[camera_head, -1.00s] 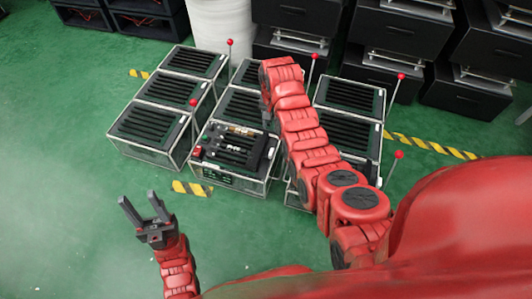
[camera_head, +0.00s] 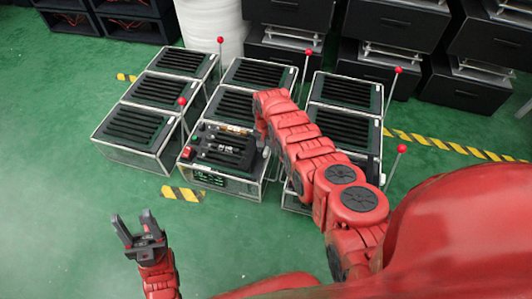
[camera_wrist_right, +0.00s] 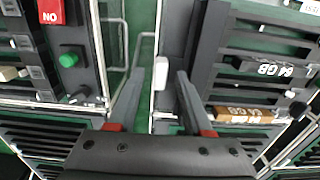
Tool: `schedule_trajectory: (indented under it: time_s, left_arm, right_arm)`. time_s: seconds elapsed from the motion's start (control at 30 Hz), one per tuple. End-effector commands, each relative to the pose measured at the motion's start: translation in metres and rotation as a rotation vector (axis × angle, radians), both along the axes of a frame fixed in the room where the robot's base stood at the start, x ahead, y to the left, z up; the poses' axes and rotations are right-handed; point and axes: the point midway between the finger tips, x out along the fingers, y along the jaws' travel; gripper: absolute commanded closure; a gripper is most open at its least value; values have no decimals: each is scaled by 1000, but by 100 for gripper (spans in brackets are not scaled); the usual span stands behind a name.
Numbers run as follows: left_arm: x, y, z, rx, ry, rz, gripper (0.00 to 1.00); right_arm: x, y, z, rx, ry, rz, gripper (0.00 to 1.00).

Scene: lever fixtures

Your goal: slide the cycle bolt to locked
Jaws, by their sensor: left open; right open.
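The fixture with the controls (camera_head: 218,180) stands front middle in the head view, a clear-sided box with dark slots on top. In the right wrist view, a small white-tipped piece (camera_wrist_right: 162,64) stands on a grey strip; it may be the bolt's handle, but I cannot tell whether it is at locked. My right gripper (camera_wrist_right: 159,80) is open, its fingertips close below that piece, with nothing held. In the head view my right arm hides most of that gripper. My left gripper (camera_head: 135,222) is open and empty, over the floor at the lower left.
A red switch (camera_wrist_right: 51,12) marked NO and a green button (camera_wrist_right: 70,57) sit left of my right gripper. Brown-ended modules (camera_wrist_right: 243,114) lie to its right. Red-knobbed levers (camera_head: 182,101) rise beside neighbouring boxes. Green floor (camera_head: 60,220) is free at the left.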

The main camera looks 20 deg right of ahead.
Motion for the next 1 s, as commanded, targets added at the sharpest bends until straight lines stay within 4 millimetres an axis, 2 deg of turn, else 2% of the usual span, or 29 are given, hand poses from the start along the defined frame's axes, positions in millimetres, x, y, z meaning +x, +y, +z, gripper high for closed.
schedule_trajectory:
  time_s: [0.07, 0.37, 0.6, 0.67, 1.0]
  left_arm:
    - [0, -1, -5, 7, -2, -2, 50]
    - [0, -1, -3, 10, -3, -2, 50]
    - [0, -1, -3, 9, -4, -3, 50]
    - [0, -1, -3, 9, -4, -3, 50]
    - [0, -1, -3, 9, -3, -2, 50]
  right_arm:
    - [0, 0, -6, 0, 0, 0, 50]
    - [1, 0, -5, 0, -1, 0, 50]
    - [1, 0, -5, 0, -2, 0, 91]
    - [1, 0, -5, 0, -2, 0, 100]
    - [1, 0, -5, 0, -2, 0, 100]
